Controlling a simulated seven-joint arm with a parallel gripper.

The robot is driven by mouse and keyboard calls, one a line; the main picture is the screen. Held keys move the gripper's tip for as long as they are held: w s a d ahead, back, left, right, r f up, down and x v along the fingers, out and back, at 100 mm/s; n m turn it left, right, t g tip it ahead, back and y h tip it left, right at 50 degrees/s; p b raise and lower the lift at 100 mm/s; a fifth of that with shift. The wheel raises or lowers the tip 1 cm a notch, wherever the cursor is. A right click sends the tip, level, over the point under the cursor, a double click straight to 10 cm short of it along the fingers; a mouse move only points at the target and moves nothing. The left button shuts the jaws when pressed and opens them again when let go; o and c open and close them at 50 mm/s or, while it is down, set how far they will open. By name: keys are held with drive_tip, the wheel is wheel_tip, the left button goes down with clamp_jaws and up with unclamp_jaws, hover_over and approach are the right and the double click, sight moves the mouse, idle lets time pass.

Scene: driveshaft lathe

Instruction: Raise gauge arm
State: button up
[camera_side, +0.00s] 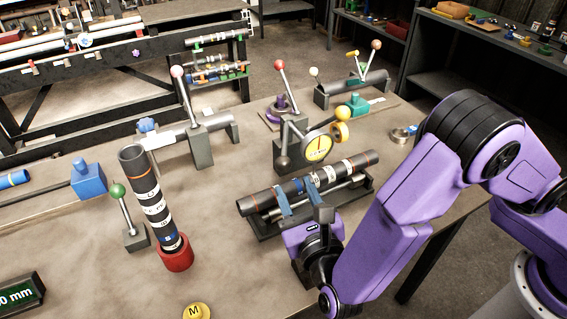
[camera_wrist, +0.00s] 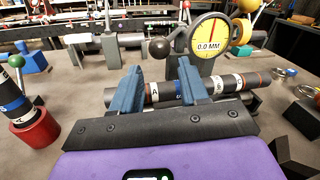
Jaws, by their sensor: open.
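In the wrist view the gauge dial (camera_wrist: 208,35) reads 0.0 MM. A dark ball (camera_side: 283,162) is at the gauge's left, and it also shows in the wrist view (camera_wrist: 159,47). A grey arm runs behind the dial towards yellow knobs (camera_side: 341,132) at the right. A dark banded shaft (camera_side: 330,175) lies on a black cradle (camera_side: 262,228). My gripper (camera_side: 298,194) is open, its two blue fingers (camera_wrist: 158,88) spread at the shaft; I cannot tell whether they touch it.
A banded tube (camera_side: 150,205) stands tilted in a red cup (camera_side: 175,255) at the left. A green-knobbed lever (camera_side: 125,215) stands beside it. A red-knobbed lever (camera_side: 280,80) rises behind the gauge. A yellow M button (camera_side: 197,311) is at the front. The table between tube and cradle is clear.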

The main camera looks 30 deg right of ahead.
sight(286, 170)
drive_tip(key=w, duration=0.2)
drive_tip(key=w+d, duration=0.1)
drive_tip(key=w, duration=0.5)
drive_tip(key=shift+w+d, duration=0.15)
drive_tip(key=shift+d, duration=0.15)
drive_tip(key=shift+c, duration=0.2)
clamp_jaws()
